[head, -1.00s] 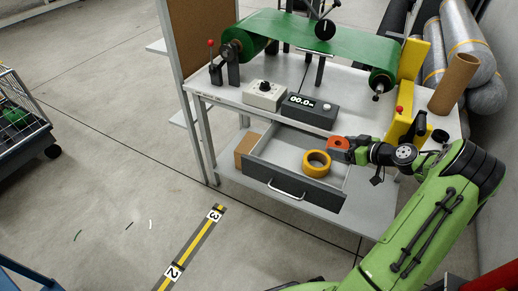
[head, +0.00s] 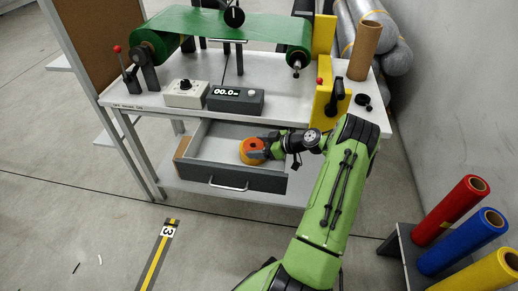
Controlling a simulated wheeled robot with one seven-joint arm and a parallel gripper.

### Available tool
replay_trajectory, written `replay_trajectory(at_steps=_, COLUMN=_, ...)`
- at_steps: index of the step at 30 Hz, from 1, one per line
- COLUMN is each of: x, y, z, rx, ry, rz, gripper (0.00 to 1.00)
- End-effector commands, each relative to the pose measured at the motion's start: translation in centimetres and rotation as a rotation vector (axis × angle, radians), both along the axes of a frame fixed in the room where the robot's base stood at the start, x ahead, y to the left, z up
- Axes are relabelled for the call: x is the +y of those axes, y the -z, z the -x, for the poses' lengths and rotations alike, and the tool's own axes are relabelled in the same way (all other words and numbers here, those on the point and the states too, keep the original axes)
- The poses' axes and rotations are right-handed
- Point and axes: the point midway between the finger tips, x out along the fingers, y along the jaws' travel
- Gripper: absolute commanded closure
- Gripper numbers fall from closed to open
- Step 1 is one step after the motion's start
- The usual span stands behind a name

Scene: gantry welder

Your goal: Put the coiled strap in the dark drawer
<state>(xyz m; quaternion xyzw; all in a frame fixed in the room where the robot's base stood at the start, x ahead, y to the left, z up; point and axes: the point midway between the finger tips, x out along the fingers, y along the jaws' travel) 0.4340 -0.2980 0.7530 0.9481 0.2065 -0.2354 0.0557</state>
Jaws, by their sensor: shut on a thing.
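The coiled strap (head: 252,146) is an orange-red disc with a dark centre. My gripper (head: 262,146) is shut on it, reaching in from the right over the open drawer. The dark drawer (head: 232,179) is pulled out under the bench, with a dark grey front, a light handle and a pale inside. A yellow-orange ring (head: 258,161) in the drawer is mostly covered by the strap and gripper. I cannot tell whether the strap touches this ring or hangs just above it.
A brown box (head: 182,146) sits by the drawer's left side. A grey control box (head: 235,101) and a white dial box (head: 186,93) stand on the bench (head: 150,101) above. The drawer's left half looks clear. Red, blue and yellow rolls (head: 450,210) stand at the right.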

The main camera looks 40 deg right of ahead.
Motion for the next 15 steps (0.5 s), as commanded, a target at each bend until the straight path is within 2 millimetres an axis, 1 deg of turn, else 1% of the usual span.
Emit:
replay_trajectory(at_steps=1, x=-0.1, y=0.7, z=0.3, rx=0.019, ry=0.003, rz=-0.002, gripper=0.22)
replay_trajectory(at_steps=5, x=-0.1, y=0.7, z=0.3, rx=0.02, ry=0.004, rz=-0.002, gripper=0.02)
replay_trajectory(at_steps=6, x=-0.1, y=0.7, z=0.3, rx=0.021, ry=0.005, rz=-0.003, gripper=0.0)
replay_trajectory(at_steps=12, x=-0.2, y=0.7, z=0.5, rx=0.023, ry=0.006, rz=-0.005, gripper=0.0)
replay_trajectory(at_steps=15, x=-0.6, y=0.1, z=1.3, rx=0.023, ry=0.01, rz=-0.005, gripper=0.0)
